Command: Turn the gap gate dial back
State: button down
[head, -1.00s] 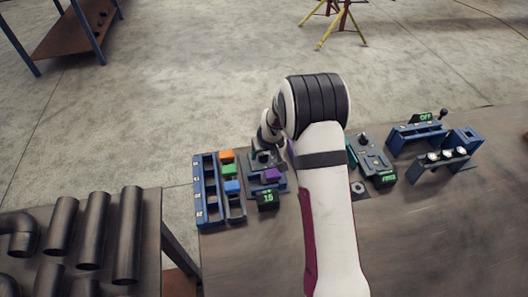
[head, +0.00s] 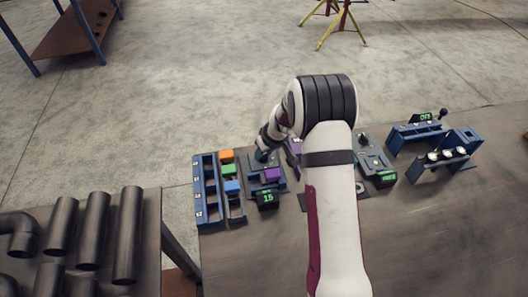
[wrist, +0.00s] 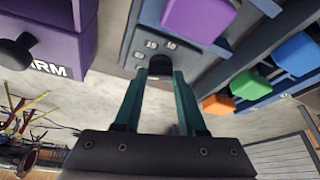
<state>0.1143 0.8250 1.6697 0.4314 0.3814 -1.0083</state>
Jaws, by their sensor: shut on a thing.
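The gap gate dial (wrist: 160,66) is a small dark knob on a grey-blue panel (wrist: 135,38) with small white number marks beside it. My gripper (wrist: 161,75) has its teal fingers closed on both sides of the dial. A purple block (wrist: 197,16) sits on the same unit, beyond the fingers; it also shows in the head view (head: 271,174). In the head view, a black display (head: 267,199) at the front of the unit shows green digits that look like 15. My wrist covers the dial there.
A blue rack (head: 205,190) with orange, green and blue blocks stands close on the left. A purple box (wrist: 45,35) stands on the other side in the wrist view. Blue fixtures (head: 415,132) stand farther right. The front of the table (head: 430,230) is clear.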

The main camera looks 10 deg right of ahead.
jog(key=n+y, duration=0.1)
jog(key=n, duration=0.2)
jog(key=shift+d+g, duration=0.1)
jog(key=shift+g, duration=0.2)
jog(key=shift+w+n+g+y, duration=0.1)
jog(key=shift+n+g+y, duration=0.5)
jog(key=shift+n, duration=1.3)
jog(key=shift+c, duration=2.4)
grip_release()
jog(key=v, duration=1.6)
